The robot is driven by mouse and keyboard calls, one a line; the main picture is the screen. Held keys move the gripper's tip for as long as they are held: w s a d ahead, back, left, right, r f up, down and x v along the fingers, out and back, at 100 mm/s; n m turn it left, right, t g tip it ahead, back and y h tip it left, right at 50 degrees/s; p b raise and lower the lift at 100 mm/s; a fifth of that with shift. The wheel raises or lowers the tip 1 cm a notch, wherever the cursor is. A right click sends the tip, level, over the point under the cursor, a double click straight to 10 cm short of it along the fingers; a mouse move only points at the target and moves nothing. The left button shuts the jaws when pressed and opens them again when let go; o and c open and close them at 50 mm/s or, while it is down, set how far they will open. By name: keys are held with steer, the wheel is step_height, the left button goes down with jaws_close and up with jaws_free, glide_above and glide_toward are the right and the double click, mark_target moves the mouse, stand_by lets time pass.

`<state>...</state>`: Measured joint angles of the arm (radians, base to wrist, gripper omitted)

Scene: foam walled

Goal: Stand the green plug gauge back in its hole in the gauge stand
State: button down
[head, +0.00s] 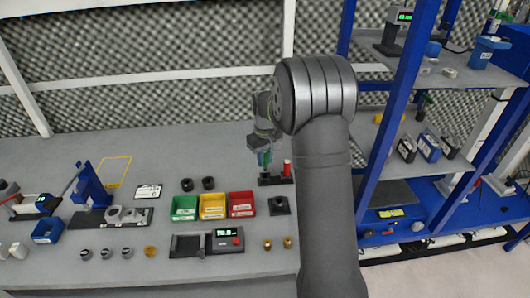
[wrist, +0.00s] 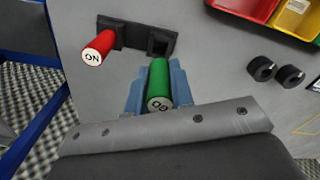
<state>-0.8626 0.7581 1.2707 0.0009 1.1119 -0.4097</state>
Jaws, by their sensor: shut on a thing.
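The green plug gauge (wrist: 158,80) is held between the blue fingers of my gripper (wrist: 156,88), with its lettered end facing the wrist camera. In the head view, my gripper (head: 264,157) is above the left part of the black gauge stand (head: 275,181). The stand also shows in the wrist view (wrist: 132,36), with a square socket at its right end just beyond the green plug. The plug's far end is hidden, so I cannot tell whether it touches the stand. A red plug gauge (wrist: 98,48) stands in the stand's other position; it also shows in the head view (head: 287,168).
Green (head: 184,208), yellow (head: 212,206) and red (head: 241,204) bins sit in front of the stand, to the left. Two black rings (head: 198,184) lie left of it. A black block (head: 279,206) is in front. My arm hides the bench to the right.

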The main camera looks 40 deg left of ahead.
steer(key=shift+f, duration=0.95)
steer(key=shift+f, duration=1.8)
stand_by(0.5)
steer(key=c, duration=1.2)
jaws_free()
steer(key=shift+o, duration=0.2)
step_height(320, 180, up, 18)
steer(key=shift+f, duration=0.25)
steer(key=shift+f, duration=0.15)
